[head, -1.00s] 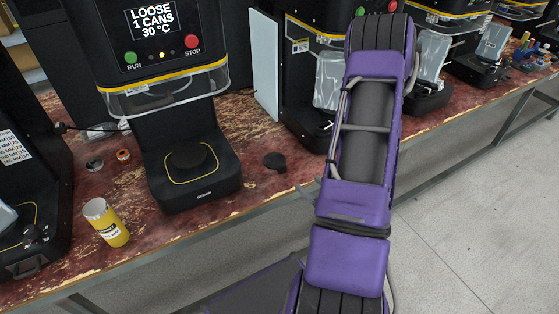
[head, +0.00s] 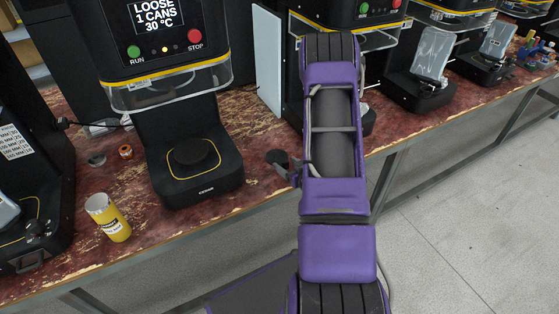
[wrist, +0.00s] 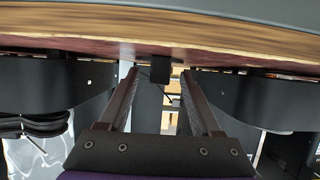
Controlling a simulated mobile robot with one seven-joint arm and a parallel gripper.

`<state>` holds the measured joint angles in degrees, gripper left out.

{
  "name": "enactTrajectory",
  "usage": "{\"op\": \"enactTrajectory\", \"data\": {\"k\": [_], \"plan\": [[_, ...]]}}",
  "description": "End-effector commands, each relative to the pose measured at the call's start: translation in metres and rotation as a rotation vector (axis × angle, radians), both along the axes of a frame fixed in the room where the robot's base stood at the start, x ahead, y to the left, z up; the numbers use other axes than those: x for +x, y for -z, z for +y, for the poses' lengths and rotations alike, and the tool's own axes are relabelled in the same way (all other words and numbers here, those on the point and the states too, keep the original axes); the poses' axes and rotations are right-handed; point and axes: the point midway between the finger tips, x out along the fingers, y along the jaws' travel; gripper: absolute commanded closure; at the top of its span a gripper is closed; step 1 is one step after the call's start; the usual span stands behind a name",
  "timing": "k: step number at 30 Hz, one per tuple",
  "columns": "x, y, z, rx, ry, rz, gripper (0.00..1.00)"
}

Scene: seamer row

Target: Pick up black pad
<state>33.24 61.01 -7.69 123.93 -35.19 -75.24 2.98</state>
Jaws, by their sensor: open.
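A small round black pad (head: 277,157) lies on the worn red bench top, right of the seamer with the lit screen. In the head view, my gripper is mostly hidden by my purple arm, with a grey part showing close beside the pad. In the wrist view, my gripper (wrist: 160,75) is open, its two fingers pointing at the bench's edge. A small dark block (wrist: 160,70) shows between the fingertips; I cannot tell whether it is part of the pad or whether a finger touches it.
The bench's wooden front edge (wrist: 220,50) crosses the wrist view close by. The seamer (head: 195,165) stands left of the pad. A yellow can (head: 108,218) and an orange-brown ring (head: 125,152) are farther left. More machines stand to the right.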

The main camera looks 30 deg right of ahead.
Motion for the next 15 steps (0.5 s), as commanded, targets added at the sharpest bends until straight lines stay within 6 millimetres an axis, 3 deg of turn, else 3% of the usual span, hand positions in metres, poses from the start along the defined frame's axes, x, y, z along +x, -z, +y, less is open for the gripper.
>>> {"op": "enactTrajectory", "data": {"k": [10, 15], "plan": [[0.0095, 0.0038, -0.0008, 0.001, 0.0, 0.0, 0.35], [0.0093, 0.0038, -0.0008, 0.0, 0.001, 0.0, 0.66]]}}
